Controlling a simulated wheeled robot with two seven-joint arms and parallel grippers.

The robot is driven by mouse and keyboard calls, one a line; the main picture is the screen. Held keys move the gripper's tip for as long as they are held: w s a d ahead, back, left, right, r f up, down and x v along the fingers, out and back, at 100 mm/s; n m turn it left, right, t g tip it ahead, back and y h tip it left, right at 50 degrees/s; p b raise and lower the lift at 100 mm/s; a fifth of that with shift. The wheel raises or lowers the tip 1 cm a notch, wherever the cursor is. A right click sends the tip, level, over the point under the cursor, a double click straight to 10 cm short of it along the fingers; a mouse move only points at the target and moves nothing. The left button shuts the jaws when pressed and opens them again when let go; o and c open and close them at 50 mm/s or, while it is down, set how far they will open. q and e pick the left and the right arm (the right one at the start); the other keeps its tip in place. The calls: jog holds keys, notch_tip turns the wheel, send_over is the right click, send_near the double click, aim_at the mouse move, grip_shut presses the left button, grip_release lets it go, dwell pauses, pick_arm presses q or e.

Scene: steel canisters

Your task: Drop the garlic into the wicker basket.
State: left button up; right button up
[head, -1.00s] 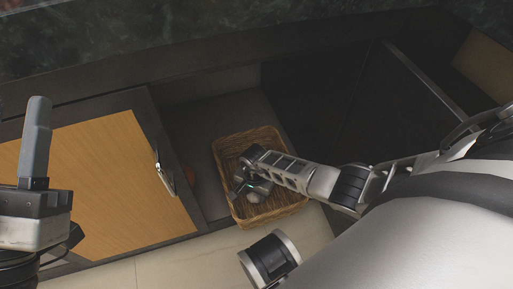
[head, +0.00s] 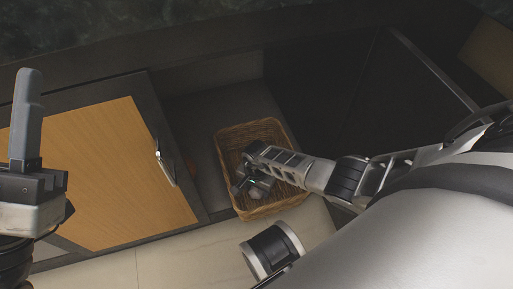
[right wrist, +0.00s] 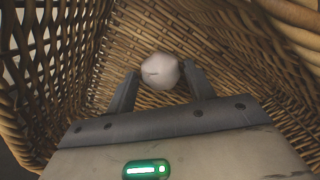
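The wicker basket (head: 228,163) stands inside the open cabinet, and its woven walls (right wrist: 235,45) fill the right wrist view. My right gripper (head: 243,189) reaches down into it. In the right wrist view the right gripper (right wrist: 160,72) has its two fingers spread apart. The white garlic (right wrist: 160,71) shows between and just beyond the fingertips, with a gap at the left finger and close to the right one. The garlic is hard to make out in the head view. My left gripper (head: 28,120) is at the far left, away from the basket; its opening cannot be judged.
A wooden cabinet door (head: 100,170) with a metal handle (head: 164,165) stands left of the basket. A dark countertop (head: 200,35) runs above. Pale floor tiles (head: 190,255) lie in front.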

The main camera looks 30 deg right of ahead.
aim_at(256, 189)
jog(key=shift+o, duration=0.6)
jog(key=shift+r, duration=0.15)
jog(key=shift+r, duration=0.3)
jog(key=shift+r+p, duration=0.6)
jog(key=shift+r, duration=0.25)
notch_tip(256, 189, up, 3)
jog(key=p, duration=0.2)
jog(key=shift+p, duration=0.35)
notch_tip(256, 189, up, 3)
jog(key=p, duration=0.3)
jog(key=shift+r, duration=0.2)
pick_arm(q)
notch_tip(256, 189, down, 12)
jog(key=n+g+y+p, duration=0.3)
jog(key=n+g+y, duration=0.2)
jog(key=n+y, duration=0.4)
jog(key=shift+s+a+n+p, duration=0.15)
jog(key=shift+s+n+p, duration=0.2)
jog(key=shift+n, duration=0.15)
pick_arm(e)
notch_tip(256, 189, up, 4)
jog(key=shift+r, duration=0.1)
